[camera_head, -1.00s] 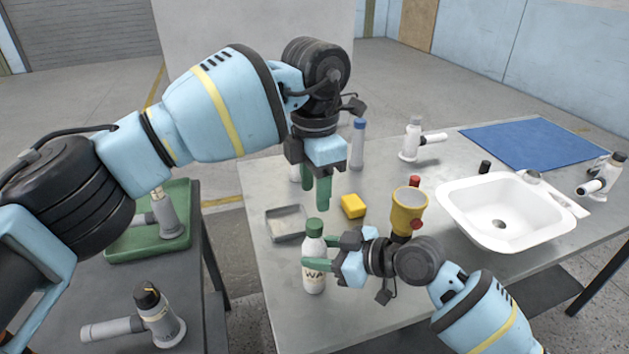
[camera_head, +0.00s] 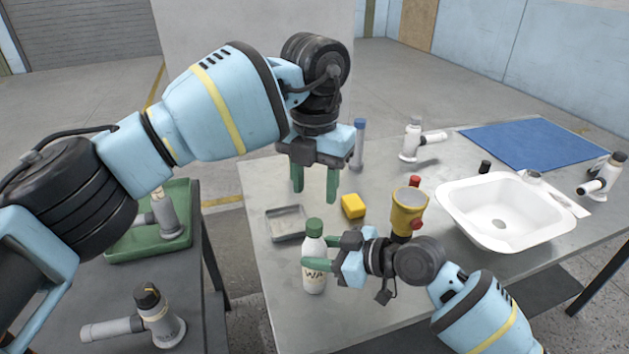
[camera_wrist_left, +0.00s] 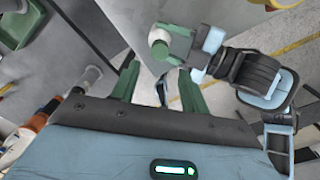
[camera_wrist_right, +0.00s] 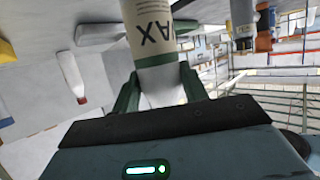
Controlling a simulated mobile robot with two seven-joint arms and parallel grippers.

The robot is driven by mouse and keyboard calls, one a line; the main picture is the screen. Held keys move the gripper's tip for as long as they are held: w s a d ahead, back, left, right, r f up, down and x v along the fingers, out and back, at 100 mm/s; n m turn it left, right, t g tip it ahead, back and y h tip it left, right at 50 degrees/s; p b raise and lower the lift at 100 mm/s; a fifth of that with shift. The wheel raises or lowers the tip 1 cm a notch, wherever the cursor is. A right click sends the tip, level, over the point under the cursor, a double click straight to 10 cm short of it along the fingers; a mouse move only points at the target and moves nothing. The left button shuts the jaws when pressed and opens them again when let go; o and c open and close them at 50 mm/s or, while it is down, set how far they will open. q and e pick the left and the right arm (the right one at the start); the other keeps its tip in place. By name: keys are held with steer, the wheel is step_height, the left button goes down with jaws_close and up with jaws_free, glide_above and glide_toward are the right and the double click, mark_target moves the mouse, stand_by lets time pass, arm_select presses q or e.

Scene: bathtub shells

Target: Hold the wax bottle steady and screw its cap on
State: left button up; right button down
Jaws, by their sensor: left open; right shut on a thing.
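The white wax bottle (camera_head: 314,277) stands upright near the front of the grey table, with its green cap (camera_head: 314,227) on top. My right gripper (camera_head: 322,254) is shut around the bottle from the right side. The right wrist view shows the bottle (camera_wrist_right: 150,35) with its label between the green fingers. My left gripper (camera_head: 314,192) is open and empty, pointing down above the cap and apart from it. In the left wrist view the cap (camera_wrist_left: 159,50) shows from above, ahead of the open fingers. Whether the cap is threaded down fully I cannot tell.
A white sink (camera_head: 505,190) and a blue mat (camera_head: 533,142) lie right. A side table with a green tray (camera_head: 125,243) is left.

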mark_target(314, 223)
arm_select(q)
steer(key=shift+f, duration=4)
jaws_close()
steer(key=shift+m, duration=0.9)
steer(key=shift+o, duration=0.7)
jaws_free()
steer(key=shift+r, duration=0.1)
step_height(314, 223, up, 12)
